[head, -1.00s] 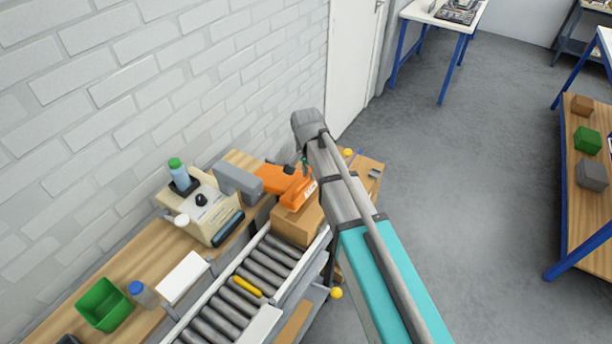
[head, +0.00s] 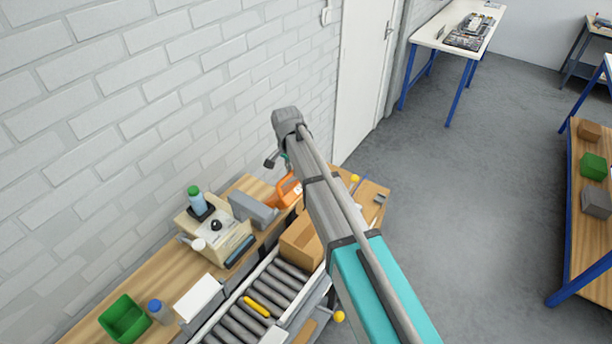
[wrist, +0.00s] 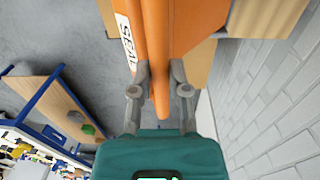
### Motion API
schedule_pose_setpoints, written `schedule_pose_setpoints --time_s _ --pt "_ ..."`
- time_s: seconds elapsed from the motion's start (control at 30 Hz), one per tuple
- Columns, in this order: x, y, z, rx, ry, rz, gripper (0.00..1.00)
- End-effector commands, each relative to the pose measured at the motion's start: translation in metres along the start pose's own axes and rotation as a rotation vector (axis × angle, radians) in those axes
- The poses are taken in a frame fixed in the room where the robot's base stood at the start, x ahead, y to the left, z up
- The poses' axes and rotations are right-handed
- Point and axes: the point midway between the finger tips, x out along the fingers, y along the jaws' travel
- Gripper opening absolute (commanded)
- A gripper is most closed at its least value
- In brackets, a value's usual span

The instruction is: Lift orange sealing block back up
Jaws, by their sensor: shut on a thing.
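The orange sealing block (head: 286,192) shows in the head view, partly hidden behind my arm, above the back end of the roller conveyor. In the wrist view the sealing block (wrist: 185,28) fills the top middle, with a white label reading "SEAL" on its left side. My gripper (wrist: 160,82) is shut on a narrow orange part of the block, one finger on each side. In the head view my gripper is mostly hidden by the arm. A closed cardboard box (head: 301,240) sits at the conveyor's end, below and right of the block.
The roller conveyor (head: 262,292) carries a yellow roller. Left of it, the wooden bench (head: 150,276) holds a beige machine (head: 213,228), a grey block-shaped unit (head: 253,210) and a green bin (head: 125,318). A brick wall stands close behind.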

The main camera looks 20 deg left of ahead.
Motion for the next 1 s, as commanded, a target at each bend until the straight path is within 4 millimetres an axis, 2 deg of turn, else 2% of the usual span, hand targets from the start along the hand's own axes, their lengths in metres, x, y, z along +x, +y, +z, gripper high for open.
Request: schedule_pose_setpoints --time_s 0.03,0.1,0.3,0.5,0.87,0.9,1.0 --pt "-0.008 -0.014 -0.001 -0.003 -0.002 -0.007 0.00" --pt "-0.012 -0.024 -0.001 -0.004 -0.002 -0.007 0.00" --pt "-0.018 -0.043 -0.001 -0.001 -0.003 -0.007 0.00" --pt "-0.020 -0.052 -0.001 -0.001 -0.002 -0.009 0.00" --pt "-0.021 -0.056 -0.002 -0.003 -0.002 -0.009 0.00" --pt "-0.022 -0.057 -0.002 -0.003 -0.002 -0.009 0.29" --pt "-0.022 -0.056 -0.002 -0.003 -0.001 -0.009 0.48"
